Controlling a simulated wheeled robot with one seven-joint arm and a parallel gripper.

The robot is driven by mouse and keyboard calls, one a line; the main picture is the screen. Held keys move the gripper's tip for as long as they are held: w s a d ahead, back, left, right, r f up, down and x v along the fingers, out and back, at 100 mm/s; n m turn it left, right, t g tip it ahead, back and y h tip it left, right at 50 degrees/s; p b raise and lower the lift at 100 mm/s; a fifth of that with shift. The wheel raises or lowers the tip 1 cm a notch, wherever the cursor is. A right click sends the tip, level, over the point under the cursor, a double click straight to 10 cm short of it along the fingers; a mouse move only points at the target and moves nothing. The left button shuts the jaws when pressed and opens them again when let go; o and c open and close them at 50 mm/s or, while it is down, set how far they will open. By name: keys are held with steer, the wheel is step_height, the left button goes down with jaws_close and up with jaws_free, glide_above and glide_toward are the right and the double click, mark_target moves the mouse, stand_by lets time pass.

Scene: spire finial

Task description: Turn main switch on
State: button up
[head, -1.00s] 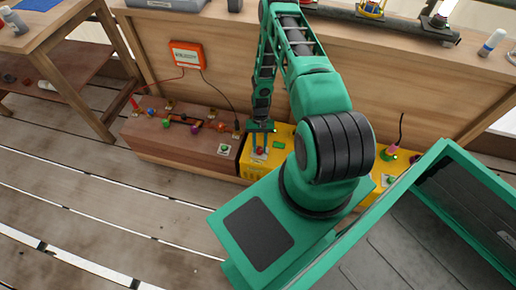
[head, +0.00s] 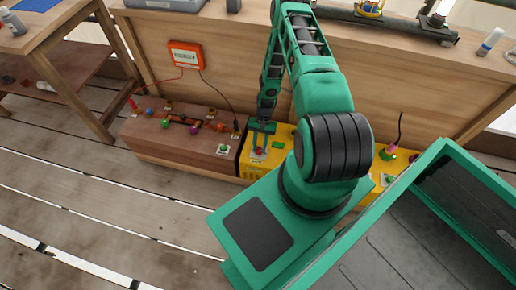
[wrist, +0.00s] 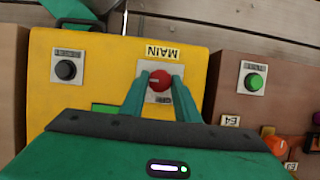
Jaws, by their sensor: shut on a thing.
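The main switch is a red round knob (wrist: 160,80) on a white plate, beside a label reading MAIN, on the yellow box (wrist: 105,60). The label appears upside down in the wrist view. My gripper (wrist: 159,86) has its two green fingers on either side of the red knob and is shut on it. In the head view, my gripper (head: 259,143) reaches down to the red knob (head: 258,151) on the yellow box (head: 254,170). The knob's exact angle is too small to read.
A black knob (wrist: 65,70) sits on the same yellow box. A brown box (wrist: 226,80) with a green button (wrist: 254,82) and coloured knobs stands close alongside. The orange wall unit (head: 186,54) has wires running down. The wooden bench panel (head: 225,85) stands behind.

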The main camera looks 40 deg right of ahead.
steer(key=o, duration=1)
steer(key=shift+s, duration=0.15)
steer(key=shift+o, duration=0.2)
steer(key=shift+w+r, duration=0.2)
steer(key=v, duration=1)
steer(key=shift+r, duration=0.1)
